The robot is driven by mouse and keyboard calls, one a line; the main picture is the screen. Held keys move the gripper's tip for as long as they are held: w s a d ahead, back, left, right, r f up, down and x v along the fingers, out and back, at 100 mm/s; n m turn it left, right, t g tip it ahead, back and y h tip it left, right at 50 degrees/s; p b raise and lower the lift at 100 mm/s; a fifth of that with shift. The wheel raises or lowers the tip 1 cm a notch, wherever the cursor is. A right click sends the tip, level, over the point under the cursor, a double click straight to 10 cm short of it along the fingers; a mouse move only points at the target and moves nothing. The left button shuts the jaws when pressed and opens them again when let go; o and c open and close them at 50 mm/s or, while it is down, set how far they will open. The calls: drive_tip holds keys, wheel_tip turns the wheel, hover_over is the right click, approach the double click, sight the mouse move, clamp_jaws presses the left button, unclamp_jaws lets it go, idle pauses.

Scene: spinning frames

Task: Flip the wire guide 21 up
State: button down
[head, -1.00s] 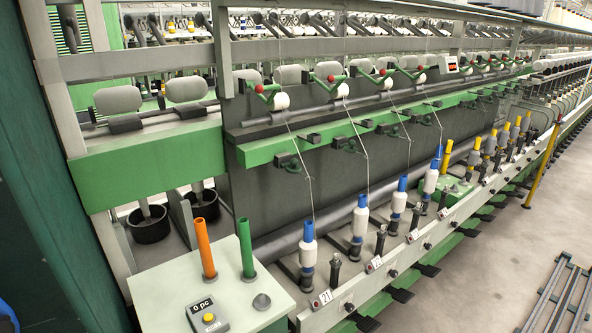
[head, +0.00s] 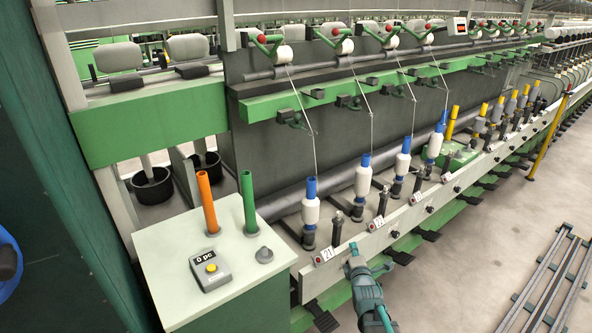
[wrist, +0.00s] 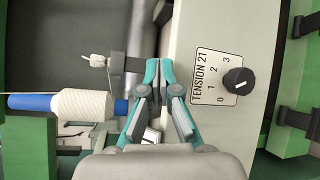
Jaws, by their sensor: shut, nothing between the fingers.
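Wire guide 21 (head: 291,117) is a small dark bracket on the green rail, above the spindle labelled 21. It juts out beside the yarn; at this size I cannot tell its exact tilt. Below it, a white bobbin on a blue tube (head: 310,208) stands on spindle 21. The bobbin also shows sideways in the wrist view (wrist: 93,103). My gripper (head: 352,247) is low in front of the machine's front rail, right of the 21 label, well below the guide. In the wrist view its teal fingers (wrist: 160,66) are shut and empty. The wire guide is not evident there.
A dark post (head: 337,228) stands beside bobbin 21; it also shows in the wrist view (wrist: 120,64). The tension 21 dial (wrist: 240,81) is right of my fingers. A cabinet (head: 225,300) with orange and green tubes stands left.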

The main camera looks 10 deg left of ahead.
drive_tip(key=w+a+r+n+t+y, duration=0.1)
drive_tip(key=a+r+n, duration=0.1)
drive_tip(key=r, duration=0.1)
drive_tip(key=w+a+r+n+t+y, duration=0.1)
drive_tip(key=a+r+n, duration=0.1)
drive_tip(key=r, duration=0.2)
drive_tip(key=w+a+r+n+t+y, duration=0.1)
drive_tip(key=w+a+r+t, duration=0.1)
drive_tip(key=r, duration=0.2)
drive_tip(key=shift+w+a+n+b, duration=0.1)
drive_tip(key=shift+a+n+b, duration=0.05)
drive_tip(key=shift+n+b, duration=0.25)
drive_tip(key=a+r+n+t+y, duration=0.1)
drive_tip(key=a+r+n+y, duration=0.1)
drive_tip(key=r, duration=0.3)
drive_tip(key=s+a+r+n+y, duration=0.1)
drive_tip(key=a+r+n+y, duration=0.2)
drive_tip(key=r+n+y, duration=0.1)
drive_tip(key=s+a+r+n+t+y, duration=0.1)
drive_tip(key=a+r+n+y, duration=0.2)
drive_tip(key=r+n, duration=0.2)
drive_tip(key=shift+s+r+t, duration=0.1)
drive_tip(key=shift+r+t, duration=0.2)
drive_tip(key=shift+r, duration=0.05)
drive_tip(key=s+d+r+p+x, duration=0.1)
drive_tip(key=r+p+x, duration=0.1)
drive_tip(key=x, duration=1)
drive_tip(key=shift+d+p, duration=0.25)
drive_tip(key=shift+p, duration=0.35)
